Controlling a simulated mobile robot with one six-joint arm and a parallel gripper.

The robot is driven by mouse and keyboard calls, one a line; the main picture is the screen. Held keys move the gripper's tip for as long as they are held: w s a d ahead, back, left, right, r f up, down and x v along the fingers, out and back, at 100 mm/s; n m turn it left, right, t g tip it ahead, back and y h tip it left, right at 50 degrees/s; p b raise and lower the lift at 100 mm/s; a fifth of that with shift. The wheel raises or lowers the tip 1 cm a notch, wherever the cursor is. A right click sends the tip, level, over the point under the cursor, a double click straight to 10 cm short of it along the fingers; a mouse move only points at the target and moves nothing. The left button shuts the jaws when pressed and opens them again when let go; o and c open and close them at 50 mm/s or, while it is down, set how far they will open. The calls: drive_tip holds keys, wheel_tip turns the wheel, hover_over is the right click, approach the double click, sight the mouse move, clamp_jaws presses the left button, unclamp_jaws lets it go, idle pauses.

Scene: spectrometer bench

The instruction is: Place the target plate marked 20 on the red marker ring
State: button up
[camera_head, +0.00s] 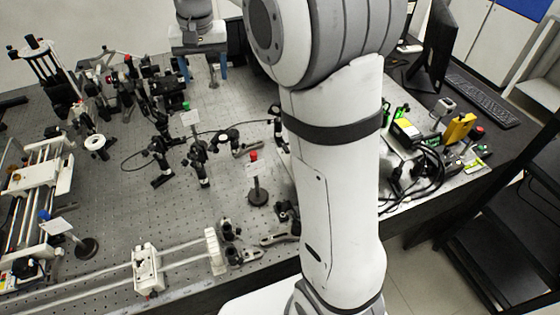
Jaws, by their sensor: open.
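My gripper (204,78) hangs at the top over the far part of the bench, its two bluish fingers apart and nothing visible between them. Small white plates stand on posts: one with a green top (190,118) at the middle left, one with a red top (258,168) near the centre, one with a blue top (57,226) at the lower left. Any numbers on them are too small to read, so I cannot tell which is marked 20. I cannot make out a red marker ring. My arm hides part of the bench to the right of centre.
The perforated bench (150,225) carries several dark optical mounts at the left and middle. A rail with a white carriage (147,268) runs along the front. Cables and a yellow device (459,128) sit at the right. Some bare bench lies around the red-topped post.

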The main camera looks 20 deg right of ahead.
drive_tip(key=s+d+f, duration=0.2)
drive_tip(key=s, duration=0.7)
drive_tip(key=s+d+f+n+t, duration=0.1)
drive_tip(key=s+d+f, duration=0.1)
drive_tip(key=s, duration=0.7)
drive_tip(key=s+d+f+n+t, duration=0.1)
drive_tip(key=s+d+f, duration=0.1)
drive_tip(key=s, duration=0.7)
drive_tip(key=shift+d+f, duration=0.3)
drive_tip(key=shift+d, duration=0.55)
